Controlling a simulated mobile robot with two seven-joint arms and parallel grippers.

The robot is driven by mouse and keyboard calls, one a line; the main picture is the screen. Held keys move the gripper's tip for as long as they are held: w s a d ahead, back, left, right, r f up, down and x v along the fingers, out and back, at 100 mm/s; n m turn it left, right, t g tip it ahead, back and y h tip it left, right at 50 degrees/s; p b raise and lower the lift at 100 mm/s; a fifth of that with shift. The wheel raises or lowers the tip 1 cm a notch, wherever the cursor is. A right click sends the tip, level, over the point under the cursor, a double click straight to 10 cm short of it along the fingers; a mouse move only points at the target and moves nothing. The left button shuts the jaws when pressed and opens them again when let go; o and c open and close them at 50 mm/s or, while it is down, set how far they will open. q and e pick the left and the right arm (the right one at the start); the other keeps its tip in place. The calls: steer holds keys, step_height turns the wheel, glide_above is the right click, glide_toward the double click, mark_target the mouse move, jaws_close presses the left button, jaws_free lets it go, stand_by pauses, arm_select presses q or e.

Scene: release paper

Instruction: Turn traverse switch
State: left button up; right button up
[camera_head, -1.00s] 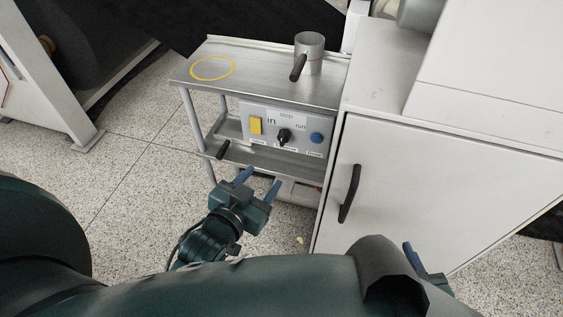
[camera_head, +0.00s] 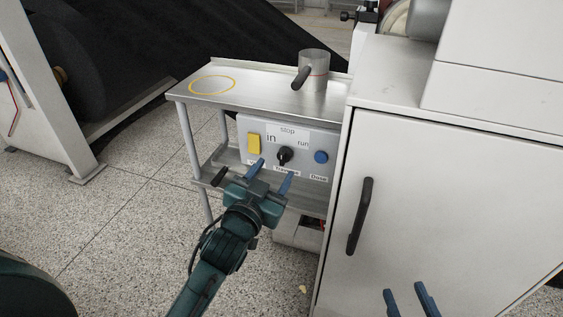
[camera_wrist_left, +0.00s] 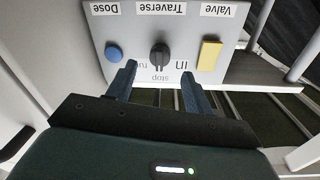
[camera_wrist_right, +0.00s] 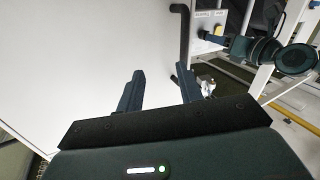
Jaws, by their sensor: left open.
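The black traverse switch (camera_head: 285,156) is a knob in the middle of a light grey control panel (camera_head: 265,130). The words "stop", "in" and "run" stand around it. In the left wrist view the knob (camera_wrist_left: 159,56) sits just ahead of my left fingertips, roughly between them, with a visible gap. My left gripper (camera_head: 271,172) is open and empty, just below and in front of the panel in the head view. My right gripper (camera_head: 408,300) is open and empty in front of the white cabinet door; its spread fingers also show in the right wrist view (camera_wrist_right: 160,92).
A yellow valve switch (camera_head: 253,144) and a blue dose button (camera_head: 321,157) flank the knob. A metal cup (camera_head: 314,66) with a black handle stands on the steel cart top (camera_head: 255,88). A white cabinet (camera_head: 440,190) with a black handle (camera_head: 360,215) stands at right. Speckled floor lies open at left.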

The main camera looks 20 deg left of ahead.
mark_target(281, 160)
arm_select(q)
steer(key=w, duration=0.3)
steer(key=w+b, duration=0.1)
steer(key=w, duration=0.1)
steer(key=shift+w+d, duration=0.25)
steer(key=shift+w, duration=0.1)
steer(key=shift+c, duration=0.2)
steer(key=c, duration=0.9)
